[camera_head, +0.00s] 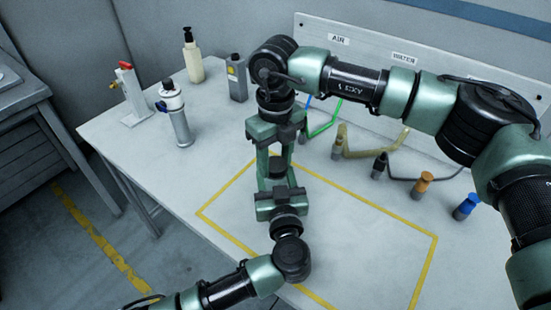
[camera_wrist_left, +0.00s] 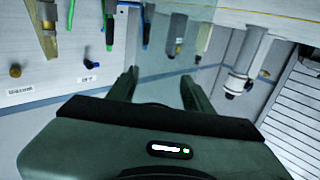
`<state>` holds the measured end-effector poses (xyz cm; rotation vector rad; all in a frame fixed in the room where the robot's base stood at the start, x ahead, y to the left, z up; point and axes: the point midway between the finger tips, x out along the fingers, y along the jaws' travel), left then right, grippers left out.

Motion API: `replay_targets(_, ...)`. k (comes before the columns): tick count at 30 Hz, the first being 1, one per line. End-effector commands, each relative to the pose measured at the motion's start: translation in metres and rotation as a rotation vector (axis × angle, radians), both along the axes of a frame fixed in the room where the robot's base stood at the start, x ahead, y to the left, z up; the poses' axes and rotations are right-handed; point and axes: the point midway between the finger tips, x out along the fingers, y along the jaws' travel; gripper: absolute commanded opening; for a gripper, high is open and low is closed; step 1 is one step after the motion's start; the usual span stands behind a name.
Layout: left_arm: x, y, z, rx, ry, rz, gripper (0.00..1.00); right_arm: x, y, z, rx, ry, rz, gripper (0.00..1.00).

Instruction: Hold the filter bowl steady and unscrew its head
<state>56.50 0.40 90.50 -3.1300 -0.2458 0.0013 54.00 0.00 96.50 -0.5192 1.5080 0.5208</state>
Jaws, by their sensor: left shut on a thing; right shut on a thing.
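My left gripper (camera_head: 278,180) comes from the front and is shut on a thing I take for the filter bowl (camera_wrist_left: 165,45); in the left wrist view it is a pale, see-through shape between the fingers. My right gripper (camera_head: 276,152) points down from above, its fingers meeting the left gripper's region. It is shut on what I take for the filter head (camera_head: 281,163), of which only a small dark part shows. The grippers hide most of the held thing, so its tilt and how head and bowl join cannot be told.
Hoses and fittings (camera_head: 424,184) lie at the right. The yellow-outlined area (camera_head: 360,230) is clear at its right.

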Motion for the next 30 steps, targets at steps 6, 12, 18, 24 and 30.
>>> replay_targets(6,-0.0006,-0.0007,-0.0002,0.0,0.0,-0.002,0.0,0.0007,-0.0002,0.0006,0.001,-0.003,0.46,0.0)
replay_targets(12,-0.0006,-0.0007,-0.0002,-0.001,0.001,-0.001,0.0,0.0006,-0.0003,0.0009,0.0,-0.002,0.885,0.0)
replay_targets(18,-0.0005,-0.0006,-0.0002,0.0,0.001,-0.001,0.0,0.0007,-0.0004,0.0012,0.0,-0.003,1.309,0.0)
replay_targets(24,-0.0005,-0.0006,-0.0002,0.0,0.001,-0.001,0.0,0.0007,-0.0004,0.0016,0.0,-0.003,1.734,0.0)
replay_targets(30,-0.0006,-0.0006,-0.0002,0.0,0.001,-0.001,0.0,0.0009,-0.0006,0.0019,-0.001,-0.004,2.158,0.0)
